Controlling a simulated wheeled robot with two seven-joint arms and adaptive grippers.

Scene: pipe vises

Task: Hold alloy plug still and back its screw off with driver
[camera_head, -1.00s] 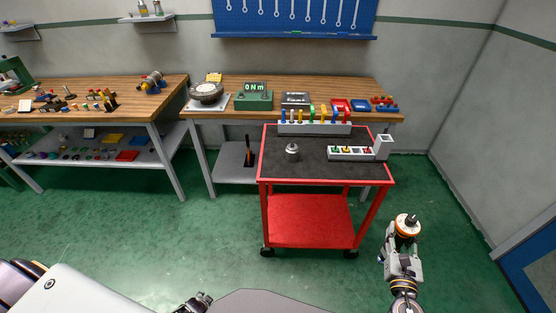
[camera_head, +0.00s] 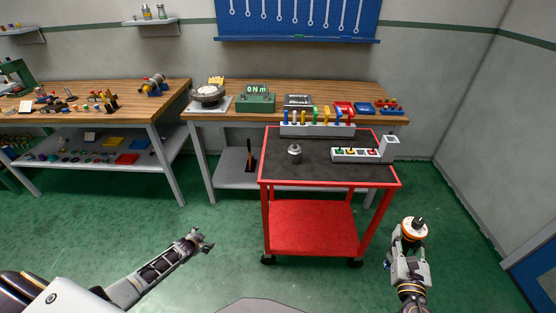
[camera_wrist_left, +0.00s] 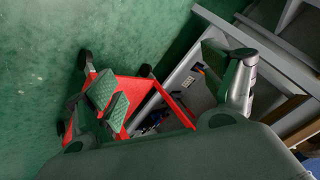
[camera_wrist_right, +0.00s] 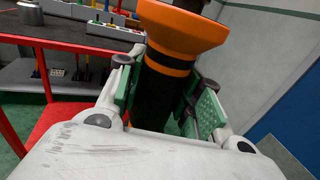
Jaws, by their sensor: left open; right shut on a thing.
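The alloy plug (camera_head: 294,153) is a small silvery cylinder with a darker top, standing upright on the dark mat of the red cart, left of its middle. It also shows at the upper left of the right wrist view (camera_wrist_right: 29,11). My right gripper (camera_head: 413,238) is right of the cart, shut on the orange and black driver (camera_wrist_right: 166,75), whose orange collar is uppermost. My left gripper (camera_head: 205,243) is open and empty, low in front of the cart's left side. The left wrist view shows its two green-padded fingers apart. The plug's screw is too small to make out.
The red cart (camera_head: 315,228) has a back rack (camera_head: 318,130) of coloured drivers and a white block (camera_head: 352,155) with coloured pieces at right. A bench behind holds a green torque meter (camera_head: 255,100) and trays. Green floor in front is free.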

